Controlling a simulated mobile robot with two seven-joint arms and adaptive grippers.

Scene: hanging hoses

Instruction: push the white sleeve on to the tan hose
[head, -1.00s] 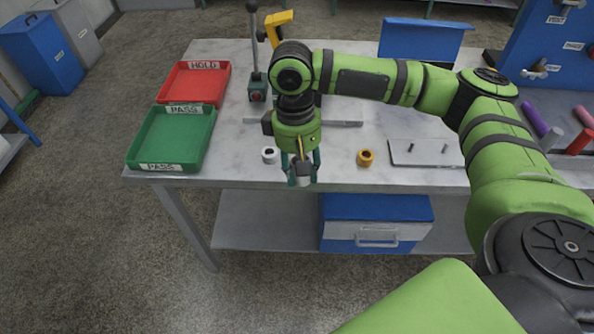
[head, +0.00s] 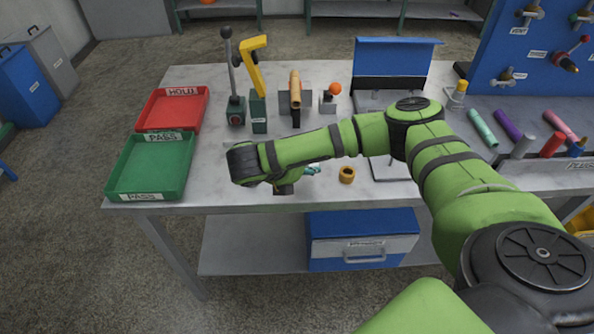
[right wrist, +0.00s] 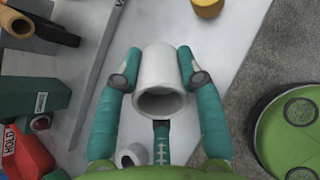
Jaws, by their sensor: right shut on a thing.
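The white sleeve (right wrist: 158,72) is a short hollow cylinder between the teal fingers of my right gripper (right wrist: 158,68) in the right wrist view. The fingers touch it on both sides, and its open end faces the camera. The tan hose (head: 295,88) is held in a dark fixture farther back on the bench, apart from the gripper. Its open end (right wrist: 14,22) shows at the wrist view's top left. My left gripper is not in view.
A white ring (right wrist: 130,154) lies on the bench near the gripper. A brass-yellow ring (head: 346,175) lies to its right. Green (head: 150,168) and red (head: 172,110) trays sit at the left.

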